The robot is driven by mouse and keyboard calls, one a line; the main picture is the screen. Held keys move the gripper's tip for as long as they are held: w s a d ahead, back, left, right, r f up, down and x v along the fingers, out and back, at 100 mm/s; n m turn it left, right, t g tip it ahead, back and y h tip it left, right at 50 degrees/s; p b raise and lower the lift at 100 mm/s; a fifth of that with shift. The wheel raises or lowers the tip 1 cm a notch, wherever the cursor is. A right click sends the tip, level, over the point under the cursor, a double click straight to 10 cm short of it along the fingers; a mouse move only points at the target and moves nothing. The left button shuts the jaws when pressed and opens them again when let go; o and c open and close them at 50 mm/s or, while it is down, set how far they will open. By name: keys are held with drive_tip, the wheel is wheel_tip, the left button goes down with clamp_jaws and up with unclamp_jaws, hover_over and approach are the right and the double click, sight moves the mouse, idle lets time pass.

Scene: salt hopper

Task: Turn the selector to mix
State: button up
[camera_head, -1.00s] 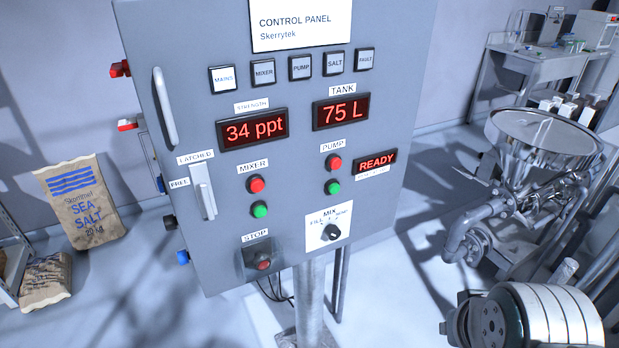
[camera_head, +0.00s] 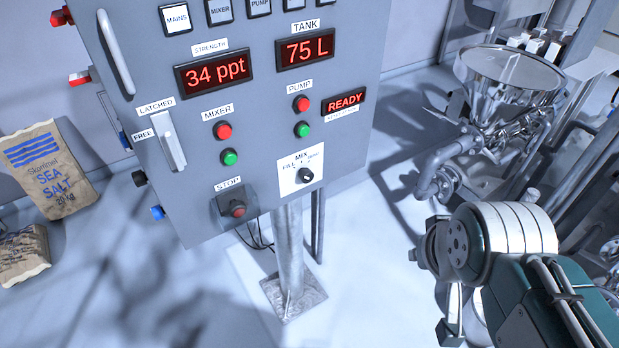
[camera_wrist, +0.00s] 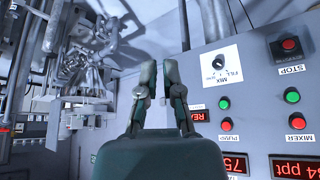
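The selector is a small black knob (camera_head: 306,175) on a white plate low on the grey control panel, under the pump buttons. The plate reads MIX above the knob and FILL to its left; another label at the right is too small to read. I cannot tell which mark the knob points at. In the wrist view, which is upside down, the selector (camera_wrist: 219,62) is right of my gripper (camera_wrist: 160,68). My gripper is empty, with a narrow gap between its fingers, and apart from the panel. In the head view my arm is at the lower right.
The red STOP button (camera_head: 238,208) sits left of the selector, with green (camera_head: 302,130) and red pump buttons above. A latch handle (camera_head: 169,140) is at the panel's left. A steel hopper (camera_head: 508,75) with pipes stands at the right. Salt sacks (camera_head: 50,170) lie at the left.

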drive_tip(key=o, duration=0.7)
drive_tip(key=w, duration=0.3)
drive_tip(key=shift+d+f+t, duration=0.2)
drive_tip(key=shift+f+t, duration=0.1)
drive_tip(key=shift+f, duration=0.1)
drive_tip(key=w+f+n+t, duration=0.1)
drive_tip(key=w+f+t, duration=0.1)
drive_tip(key=w, duration=0.7)
drive_tip(key=n+t+y, duration=0.6)
drive_tip(key=t+y, duration=0.1)
drive_tip(key=y, duration=0.3)
approach(309, 179)
drive_tip(key=x, duration=1.1)
drive_tip(key=shift+f, duration=0.1)
drive_tip(key=c, duration=1.1)
